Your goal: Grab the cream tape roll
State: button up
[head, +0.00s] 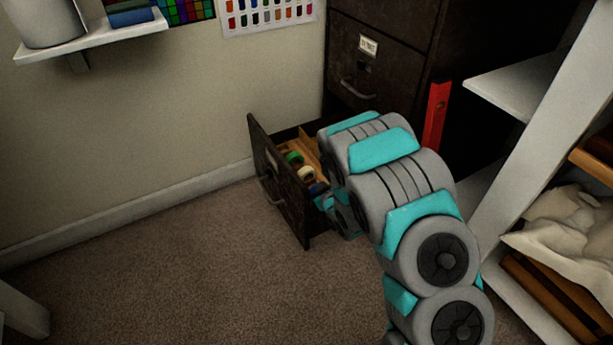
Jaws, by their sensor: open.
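The cream tape roll (306,173) lies in the open bottom drawer (283,190) of the dark cabinet. It sits between a green roll (294,158) and a dark blue item (317,188), close behind the drawer front. My arm reaches down to the right side of the drawer, and its lower end is just right of the rolls. My gripper itself is hidden behind my arm and the drawer, so its fingers cannot be seen. No contact with the cream roll is visible.
The cabinet (376,50) stands behind my arm, with a red level (436,115) upright beside it. A white shelf unit (535,120) with cloth (570,225) is at right. A wall shelf (95,36) is at upper left. The carpet (170,270) left of the drawer is clear.

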aim_at(308, 181)
jog(key=x, duration=0.5)
jog(key=shift+w, duration=0.1)
jog(key=c, duration=1.3)
